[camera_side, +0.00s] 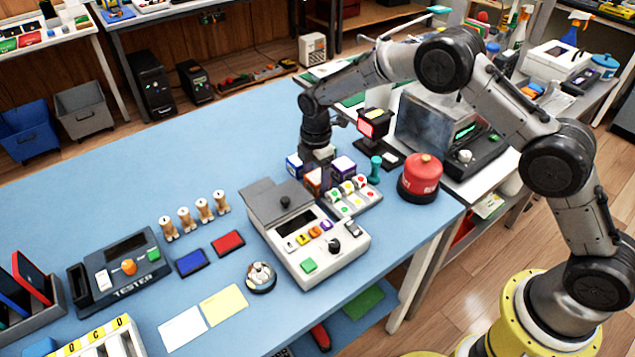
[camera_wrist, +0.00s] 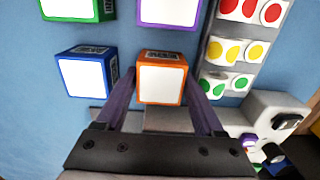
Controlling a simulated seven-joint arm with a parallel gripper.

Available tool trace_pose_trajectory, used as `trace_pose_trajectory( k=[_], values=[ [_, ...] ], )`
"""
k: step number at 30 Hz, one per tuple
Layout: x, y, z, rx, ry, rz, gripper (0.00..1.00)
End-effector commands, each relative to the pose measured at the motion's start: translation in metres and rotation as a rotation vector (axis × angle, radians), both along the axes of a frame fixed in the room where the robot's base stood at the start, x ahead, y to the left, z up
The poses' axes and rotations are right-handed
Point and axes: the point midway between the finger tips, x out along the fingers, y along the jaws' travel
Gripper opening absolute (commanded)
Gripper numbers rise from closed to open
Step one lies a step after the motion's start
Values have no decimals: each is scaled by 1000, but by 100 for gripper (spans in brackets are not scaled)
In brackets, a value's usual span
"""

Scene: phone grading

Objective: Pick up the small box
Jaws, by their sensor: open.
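Several small boxes with white tops stand on the blue table. In the wrist view an orange box (camera_wrist: 161,80) sits between the two fingers of my gripper (camera_wrist: 160,92), one finger at each side. The jaws are open, and I cannot tell whether either finger touches it. A blue box (camera_wrist: 86,75) is to its left, a green box (camera_wrist: 80,8) at upper left and a purple box (camera_wrist: 170,10) above it. In the side view my gripper (camera_side: 318,178) points down among the orange box (camera_side: 312,182), blue box (camera_side: 293,166) and purple box (camera_side: 344,167). The green box is not clear there.
A grey device with a lid (camera_side: 318,258) is just in front, and a red canister (camera_side: 420,178) is to the right. The blue table (camera_side: 140,205) is clear at back left.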

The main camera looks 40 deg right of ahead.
Motion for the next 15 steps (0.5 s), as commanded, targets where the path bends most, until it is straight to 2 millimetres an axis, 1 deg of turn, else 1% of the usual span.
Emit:
trace_pose_trajectory(
  k=[5,8,9,14,15],
  values=[
    [0,0,0,0,0,0,70],
    [0,0,0,0,0,0,54],
    [0,0,0,0,0,0,47],
    [0,0,1,0,0,0,18],
    [0,0,1,0,-1,0,11]
  ],
)
